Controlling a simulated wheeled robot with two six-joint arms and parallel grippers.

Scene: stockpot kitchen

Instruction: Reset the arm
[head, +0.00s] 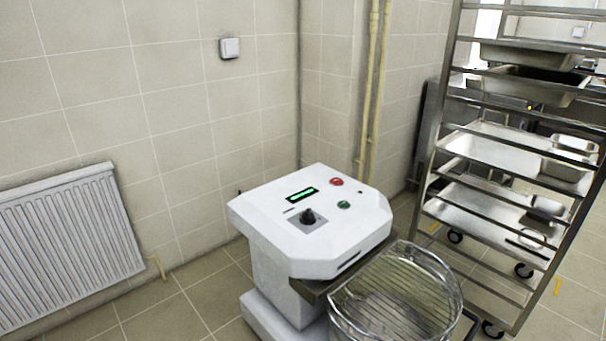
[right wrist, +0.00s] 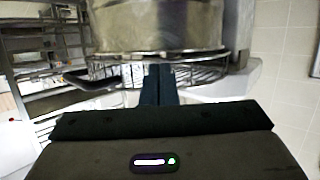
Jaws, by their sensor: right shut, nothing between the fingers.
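My right gripper (right wrist: 159,76) shows in the right wrist view, its two dark fingers together with nothing between them. The fingers point toward a metal bowl (right wrist: 155,25) and a wire guard (right wrist: 205,74) just beyond them. I cannot tell how large the gap is. Neither gripper nor arm shows in the head view. My left gripper is in neither view.
A white mixer (head: 310,225) with a knob, green display and red and green buttons stands on the floor. Its wire guard (head: 395,300) juts out front right. A metal rack (head: 440,150) with trays stands right. A radiator (head: 65,245) is at left.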

